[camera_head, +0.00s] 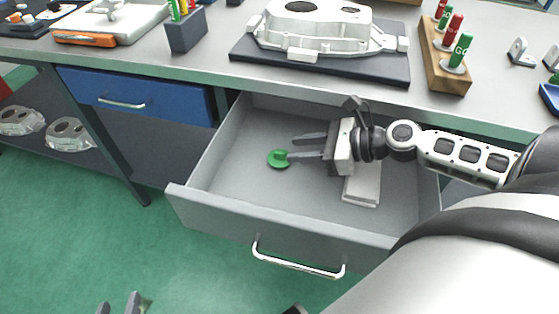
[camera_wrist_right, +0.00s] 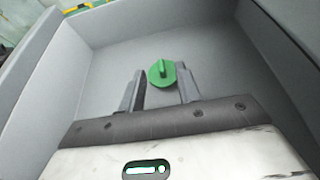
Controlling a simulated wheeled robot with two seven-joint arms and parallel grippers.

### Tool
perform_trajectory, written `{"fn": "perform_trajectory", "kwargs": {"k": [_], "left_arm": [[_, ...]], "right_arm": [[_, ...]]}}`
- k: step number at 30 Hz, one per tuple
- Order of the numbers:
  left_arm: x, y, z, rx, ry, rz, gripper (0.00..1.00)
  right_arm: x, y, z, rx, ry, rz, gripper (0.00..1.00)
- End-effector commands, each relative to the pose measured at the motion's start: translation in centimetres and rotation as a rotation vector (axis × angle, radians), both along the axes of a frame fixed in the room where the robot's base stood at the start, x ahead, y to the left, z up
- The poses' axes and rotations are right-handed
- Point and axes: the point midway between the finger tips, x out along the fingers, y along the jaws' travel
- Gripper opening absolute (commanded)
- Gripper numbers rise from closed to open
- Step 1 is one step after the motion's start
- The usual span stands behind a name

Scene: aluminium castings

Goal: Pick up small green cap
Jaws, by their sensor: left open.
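The small green cap (camera_head: 279,159) lies on the floor of the open drawer (camera_head: 205,160), left of my right gripper. It is round with a raised grip bar. My right gripper (camera_head: 292,148) reaches into the drawer from the right, with its fingers apart. In the right wrist view the cap (camera_wrist_right: 160,73) shows just beyond and between the two fingertips, not visibly clamped. My left gripper (camera_head: 119,303) shows only its finger ends at the bottom left edge, apart and empty, over the green floor.
A pale flat block (camera_head: 362,187) lies in the drawer beneath my right gripper. The drawer's walls surround the cap. Above is the worktop with a casting (camera_head: 318,27) on a dark mat, a wooden gauge block (camera_head: 440,68) and a dark pen holder (camera_head: 185,32). A blue drawer (camera_head: 140,94) is closed.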

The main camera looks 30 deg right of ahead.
Motion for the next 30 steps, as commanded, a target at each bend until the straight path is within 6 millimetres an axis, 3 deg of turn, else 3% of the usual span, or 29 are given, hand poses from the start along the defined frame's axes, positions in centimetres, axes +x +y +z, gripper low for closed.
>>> {"fn": "perform_trajectory", "kwargs": {"k": [18,28,29,30], "left_arm": [[-0.2,-0.1,-0.5,0.004,-0.009,-0.008,0.41],[-0.1,-0.1,-0.4,0.004,-0.012,-0.009,0.41],[-0.1,-0.1,-0.4,0.004,-0.012,-0.009,0.41],[-0.1,-0.1,-0.4,0.004,-0.012,-0.009,0.41]], "right_arm": [[3.9,3.2,-2.4,-0.001,-0.004,0.0,0.34],[4.2,3.6,-2.7,-0.001,0.0,0.0,0.34],[4.2,3.6,-2.7,-0.001,0.0,0.0,0.31],[4.2,3.6,-2.7,-0.001,0.001,0.0,0.2]]}}
